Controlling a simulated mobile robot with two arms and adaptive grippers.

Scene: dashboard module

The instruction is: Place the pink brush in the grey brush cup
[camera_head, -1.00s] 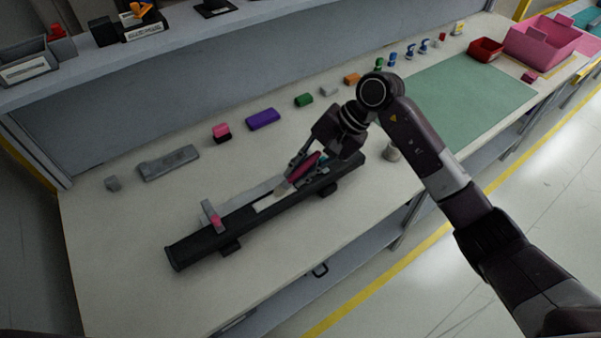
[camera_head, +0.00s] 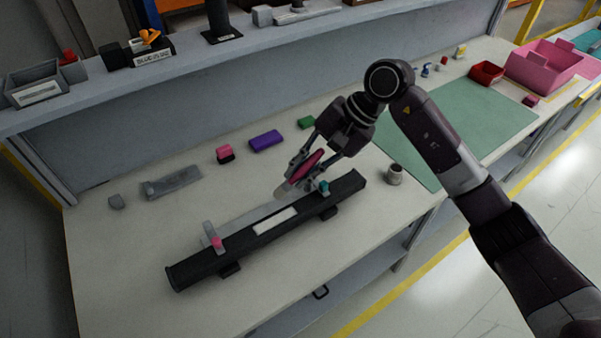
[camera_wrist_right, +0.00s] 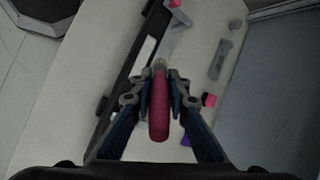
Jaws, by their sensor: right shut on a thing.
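The pink brush (camera_head: 304,167) is held in my right gripper (camera_head: 300,173), which is shut on its handle. In the right wrist view the brush (camera_wrist_right: 159,105) lies between the two fingers of the gripper (camera_wrist_right: 159,90), its pale bristle end pointing away. The brush is tilted and above the black dashboard bar (camera_head: 215,254). A small grey cup (camera_head: 394,175) stands upright on the bench, to the right of the bar and apart from the brush; it looks like the brush cup. My left gripper is not in view.
The black bar carries a white label and a clear upright with a pink part (camera_head: 216,243). Behind it are a purple block (camera_head: 266,141), a pink and black block (camera_head: 225,154) and a grey tool (camera_head: 171,184). A green mat (camera_head: 450,125) lies to the right.

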